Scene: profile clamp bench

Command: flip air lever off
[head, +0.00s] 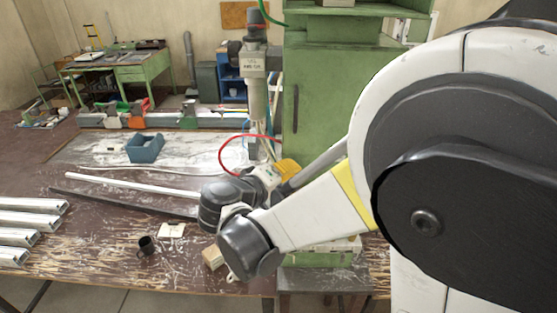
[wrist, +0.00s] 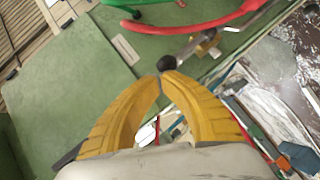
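In the wrist view, a lever with a round black knob (wrist: 168,62) reaches from a brass fitting (wrist: 206,43) beside the green cabinet (wrist: 75,95). My gripper (wrist: 167,76) has yellow fingers whose tips come together right at the knob. The knob shows just beyond the tips, not between them; whether they touch it is unclear. In the head view, my gripper (head: 288,169) is a yellow patch in front of the green cabinet (head: 315,95), and the lever cannot be made out there.
A red hose (wrist: 195,27) runs close past the fitting. A grey upright cylinder (head: 256,95) stands left of the cabinet. The worn bench (head: 105,235) holds a blue bin (head: 145,148), a dark mug (head: 147,246) and metal profiles (head: 30,221) at left.

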